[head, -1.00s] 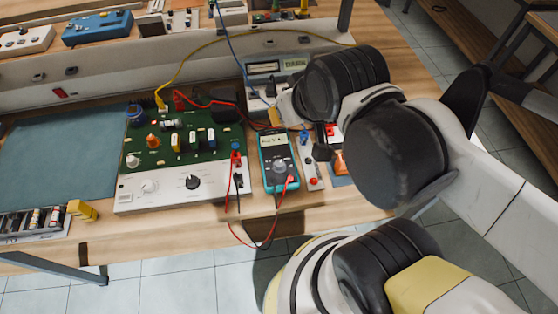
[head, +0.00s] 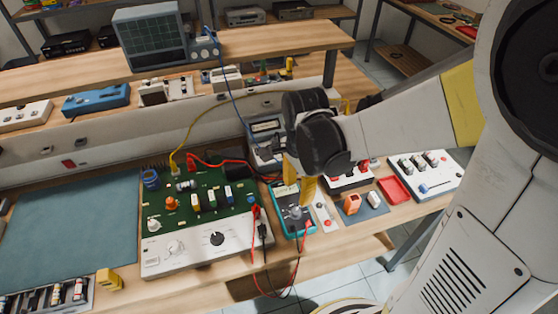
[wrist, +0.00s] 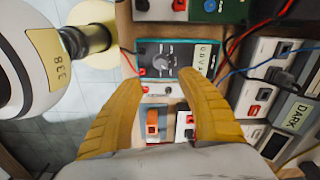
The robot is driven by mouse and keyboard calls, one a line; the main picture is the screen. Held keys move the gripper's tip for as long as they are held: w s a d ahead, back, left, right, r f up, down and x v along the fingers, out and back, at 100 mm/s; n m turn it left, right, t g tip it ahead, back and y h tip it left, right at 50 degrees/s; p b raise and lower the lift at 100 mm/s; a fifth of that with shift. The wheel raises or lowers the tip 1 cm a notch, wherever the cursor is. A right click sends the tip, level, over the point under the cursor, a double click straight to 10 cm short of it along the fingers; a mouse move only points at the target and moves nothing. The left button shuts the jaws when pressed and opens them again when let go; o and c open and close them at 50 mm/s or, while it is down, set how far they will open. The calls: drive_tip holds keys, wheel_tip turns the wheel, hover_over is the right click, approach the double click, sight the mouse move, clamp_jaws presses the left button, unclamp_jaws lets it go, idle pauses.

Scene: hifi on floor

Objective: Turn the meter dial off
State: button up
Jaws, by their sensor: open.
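The meter (head: 281,196) is a teal handheld multimeter lying on the workbench, right of the green circuit board. It also shows in the wrist view (wrist: 143,49), face up, with its grey round dial (wrist: 163,60) in full view and its small display beside the dial. In the head view the dial (head: 296,212) is small and partly crowded by my gripper. My gripper (head: 299,182) points down over the meter with its yellow fingers. In the wrist view my gripper (wrist: 160,82) is open and empty, its fingertips apart from the dial. I cannot read the dial's setting.
The green circuit board (head: 206,212) with knobs stands left of the meter. Red and black leads (head: 255,236) hang at the bench front. A bench unit (head: 265,130) stands behind. An orange switch block (head: 352,204) and red tray (head: 394,189) lie to the right.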

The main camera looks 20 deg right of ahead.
sight(296, 211)
wheel_tip(296, 211, down, 11)
drive_tip(key=b, duration=0.4)
drive_tip(key=shift+r+b, duration=0.2)
drive_tip(key=shift+b, duration=0.1)
clamp_jaws()
